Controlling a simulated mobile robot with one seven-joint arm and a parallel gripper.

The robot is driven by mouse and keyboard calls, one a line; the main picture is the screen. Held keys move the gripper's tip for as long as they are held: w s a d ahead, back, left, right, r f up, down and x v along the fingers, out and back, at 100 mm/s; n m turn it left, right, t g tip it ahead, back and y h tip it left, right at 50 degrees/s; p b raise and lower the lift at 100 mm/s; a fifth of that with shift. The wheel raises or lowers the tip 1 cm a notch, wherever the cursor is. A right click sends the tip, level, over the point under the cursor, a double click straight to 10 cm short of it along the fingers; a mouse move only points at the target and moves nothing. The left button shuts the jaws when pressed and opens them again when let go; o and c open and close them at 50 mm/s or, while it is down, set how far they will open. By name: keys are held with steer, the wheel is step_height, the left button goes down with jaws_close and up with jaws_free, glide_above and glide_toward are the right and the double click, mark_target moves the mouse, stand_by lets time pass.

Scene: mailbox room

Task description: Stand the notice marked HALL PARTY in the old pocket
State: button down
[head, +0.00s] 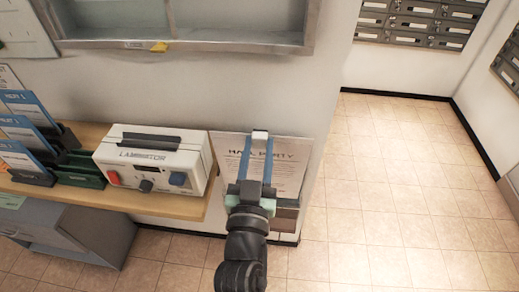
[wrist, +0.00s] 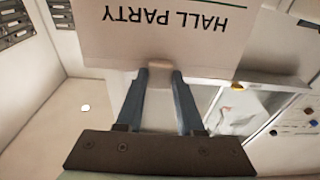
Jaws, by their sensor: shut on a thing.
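The notice marked HALL PARTY (head: 288,172) is a pale sheet, upright in front of the wall just right of the laminator. It also shows upside down at the top of the wrist view (wrist: 150,45). My gripper (head: 258,141) has its two blue fingers shut on a pale tab or edge of the notice; the fingers also show in the wrist view (wrist: 160,78). A brown, grey-edged piece (head: 287,217) shows below the notice, partly hidden by it and my gripper. I cannot tell whether this is the old pocket, or whether the notice touches it.
A white laminator (head: 150,152) stands on a wooden shelf (head: 180,205), left of my gripper. Blue-topped leaflets in dark holders (head: 30,178) stand further left. A framed board (head: 250,42) hangs above. Open tiled floor (head: 385,190) lies right, with mailboxes (head: 420,22) beyond.

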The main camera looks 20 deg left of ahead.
mark_target(261, 161)
steer(key=shift+w+a+f+b, duration=0.1)
steer(key=shift+w+f+b, duration=0.15)
steer(key=shift+f+b, duration=1.3)
steer(key=shift+w+a+f+b, duration=0.1)
steer(key=shift+w+f+b, duration=0.1)
steer(key=shift+f+b, duration=1.35)
steer(key=shift+w+f+b, duration=0.25)
steer(key=shift+f+b, duration=1.15)
steer(key=shift+f, duration=0.25)
steer(key=shift+c, duration=2.2)
jaws_free()
steer(key=b+v, duration=0.2)
steer(key=v, duration=1.1)
steer(key=shift+w+r, duration=0.1)
steer(key=shift+r, duration=0.05)
